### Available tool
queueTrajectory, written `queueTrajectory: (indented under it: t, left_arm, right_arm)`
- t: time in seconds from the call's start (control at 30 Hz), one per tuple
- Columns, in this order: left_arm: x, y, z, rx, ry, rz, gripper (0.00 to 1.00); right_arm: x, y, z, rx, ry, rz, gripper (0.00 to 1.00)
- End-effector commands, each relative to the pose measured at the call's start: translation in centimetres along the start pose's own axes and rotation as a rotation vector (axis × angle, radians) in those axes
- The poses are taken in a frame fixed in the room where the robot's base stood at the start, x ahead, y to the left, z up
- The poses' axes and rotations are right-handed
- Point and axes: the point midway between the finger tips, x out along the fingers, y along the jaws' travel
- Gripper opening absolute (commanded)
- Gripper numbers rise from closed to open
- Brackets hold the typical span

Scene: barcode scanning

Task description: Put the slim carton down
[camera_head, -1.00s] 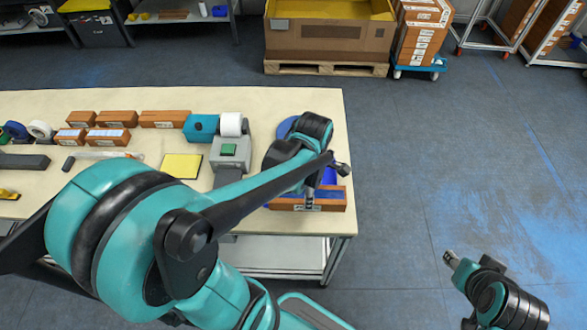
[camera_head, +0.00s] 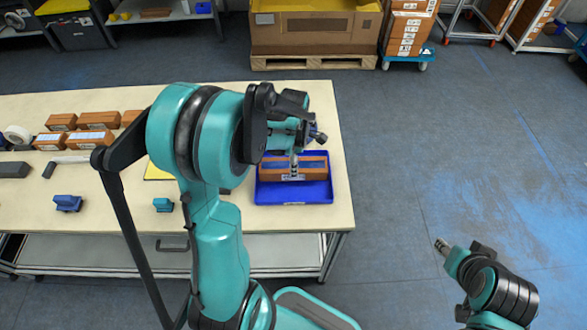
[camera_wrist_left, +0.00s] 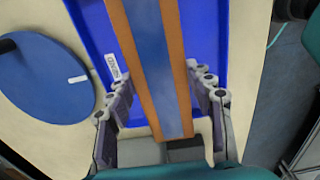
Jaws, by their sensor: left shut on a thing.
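The slim carton (camera_head: 310,170) is orange-brown with a blue strip along its top. My left gripper (camera_head: 294,166) is shut on it near the table's right end. In the left wrist view the carton (camera_wrist_left: 152,60) runs lengthwise between the two gripper fingers (camera_wrist_left: 165,112). It is over the blue tray (camera_head: 290,194), within its outline in the head view. I cannot tell whether its underside touches the tray floor. The tray also shows in the wrist view (camera_wrist_left: 95,30). My right gripper (camera_head: 441,246) is off the table at the lower right, its fingers unclear.
The cream table (camera_head: 340,205) has its right edge close to the tray. A round blue disc (camera_wrist_left: 45,85) lies beside the tray. Several brown cartons (camera_head: 97,119) stand at left. A small blue item (camera_head: 67,203) and a teal item (camera_head: 163,204) are near the front edge.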

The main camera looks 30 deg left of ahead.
Motion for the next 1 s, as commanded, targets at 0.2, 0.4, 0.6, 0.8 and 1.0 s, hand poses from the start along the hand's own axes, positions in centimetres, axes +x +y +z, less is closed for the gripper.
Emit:
queueTrajectory:
  t: [0.2, 0.4, 0.6, 0.8, 1.0]
  left_arm:
    - [2.9, 0.0, 0.0, 0.000, 0.000, 0.000, 0.06]
    - [2.8, 0.0, 0.0, -0.001, 0.000, 0.000, 0.06]
    - [3.2, 0.0, 0.0, -0.001, 0.000, 0.000, 0.63]
    - [3.1, 0.0, 0.0, -0.001, 0.000, 0.000, 0.73]
    - [2.9, 0.0, 0.0, -0.001, 0.000, 0.000, 0.73]
  right_arm:
    - [0.9, 0.0, 0.6, 0.000, 0.000, 0.000, 0.40]
    - [0.8, 0.0, 0.6, 0.000, 0.000, 0.000, 0.40]
    - [1.1, 0.0, 0.8, 0.000, 0.000, 0.000, 0.40]
    - [1.0, 0.0, 0.7, 0.000, 0.000, 0.000, 0.40]
    - [0.8, 0.0, 0.6, 0.000, 0.000, 0.000, 0.40]
